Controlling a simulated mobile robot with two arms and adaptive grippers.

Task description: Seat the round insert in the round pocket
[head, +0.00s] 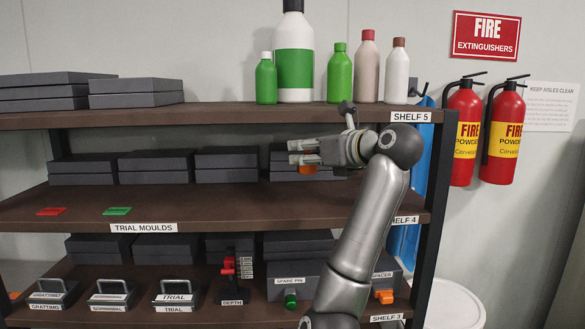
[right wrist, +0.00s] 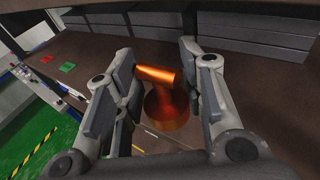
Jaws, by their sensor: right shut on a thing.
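My right gripper (head: 303,152) reaches in from the right above the shelf 4 board. It is shut on an orange piece (head: 307,170), which shows just below the fingers. In the right wrist view the orange piece (right wrist: 165,105) has a round body and a bar-shaped top between the two fingers (right wrist: 158,88). It appears to be the round insert, held above the brown shelf. No round pocket can be made out in either view. My left gripper is not in view.
Red (head: 51,211) and green (head: 117,211) plates lie on the shelf 4 board (head: 230,200), with bare room right of them. Dark boxes (head: 156,167) line its back. The shelf 5 board (head: 200,117) is overhead. Shelf 3 holds handled moulds (head: 108,295) and a depth gauge (head: 232,290).

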